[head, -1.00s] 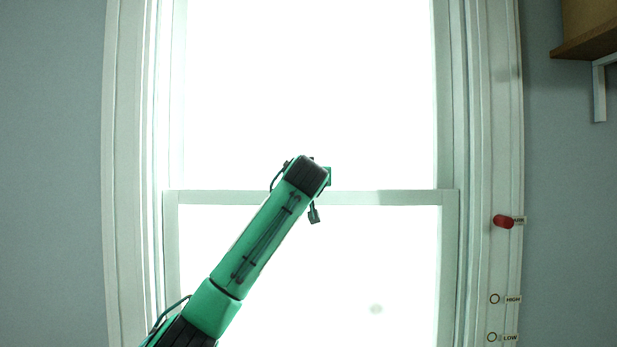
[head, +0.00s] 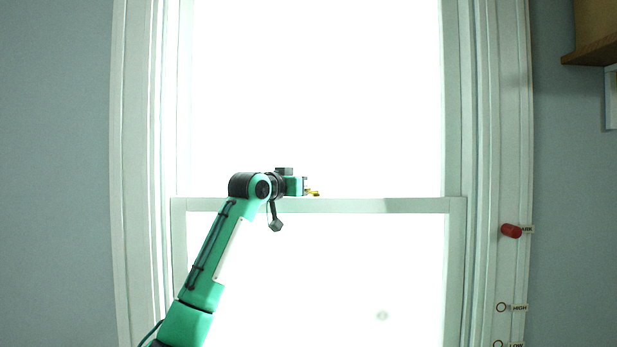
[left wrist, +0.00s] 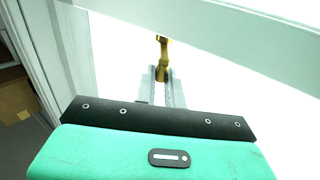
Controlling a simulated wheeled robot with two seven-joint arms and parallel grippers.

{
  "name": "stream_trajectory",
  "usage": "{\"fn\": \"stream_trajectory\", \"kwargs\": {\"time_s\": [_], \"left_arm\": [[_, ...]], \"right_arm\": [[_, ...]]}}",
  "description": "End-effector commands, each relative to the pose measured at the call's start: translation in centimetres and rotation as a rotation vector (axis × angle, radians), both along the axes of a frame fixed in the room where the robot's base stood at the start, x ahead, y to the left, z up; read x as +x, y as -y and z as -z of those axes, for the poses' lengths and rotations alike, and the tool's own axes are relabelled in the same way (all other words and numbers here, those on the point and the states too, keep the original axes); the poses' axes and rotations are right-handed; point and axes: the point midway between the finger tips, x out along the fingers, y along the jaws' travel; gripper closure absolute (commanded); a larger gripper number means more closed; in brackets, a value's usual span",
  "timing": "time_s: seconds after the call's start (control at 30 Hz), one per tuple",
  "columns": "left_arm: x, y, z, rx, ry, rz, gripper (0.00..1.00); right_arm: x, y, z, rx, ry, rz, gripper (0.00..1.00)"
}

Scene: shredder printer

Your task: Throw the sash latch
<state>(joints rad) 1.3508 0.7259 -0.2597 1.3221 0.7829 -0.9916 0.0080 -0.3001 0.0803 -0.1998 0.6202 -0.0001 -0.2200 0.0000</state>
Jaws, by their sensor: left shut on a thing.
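The brass sash latch (head: 314,193) sits at the middle of the window's meeting rail (head: 390,205). In the left wrist view its brass lever (left wrist: 162,58) stands out against the bright glass. My left gripper (head: 307,188) is at the latch, coming in from the left just above the rail. In the left wrist view the two grey fingers (left wrist: 161,75) lie on either side of the lever's near end and are shut on it. The latch's base is mostly hidden. My right gripper is in neither view now.
A red peg (head: 511,231) sits on the right window casing, above rings labelled HIGH (head: 502,307) and LOW (head: 498,344). A wooden shelf (head: 590,50) is at the upper right.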

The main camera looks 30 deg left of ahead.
Motion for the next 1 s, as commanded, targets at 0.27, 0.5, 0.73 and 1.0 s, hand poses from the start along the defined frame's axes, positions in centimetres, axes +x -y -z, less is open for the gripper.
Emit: {"fn": "stream_trajectory", "kwargs": {"time_s": [0.27,0.5,0.73,1.0], "left_arm": [[0.3,-1.6,-0.7,-0.008,-0.001,0.244,1.0],[0.7,-2.6,-0.8,-0.009,-0.001,0.453,1.0],[1.2,-3.3,-0.5,-0.006,-0.001,0.592,1.0],[1.5,-3.7,-0.4,-0.003,-0.001,0.693,1.0]], "right_arm": [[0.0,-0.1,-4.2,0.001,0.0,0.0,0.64],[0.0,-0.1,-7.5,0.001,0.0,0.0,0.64],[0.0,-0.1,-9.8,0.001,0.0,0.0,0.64],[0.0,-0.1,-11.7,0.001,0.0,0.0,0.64]]}}
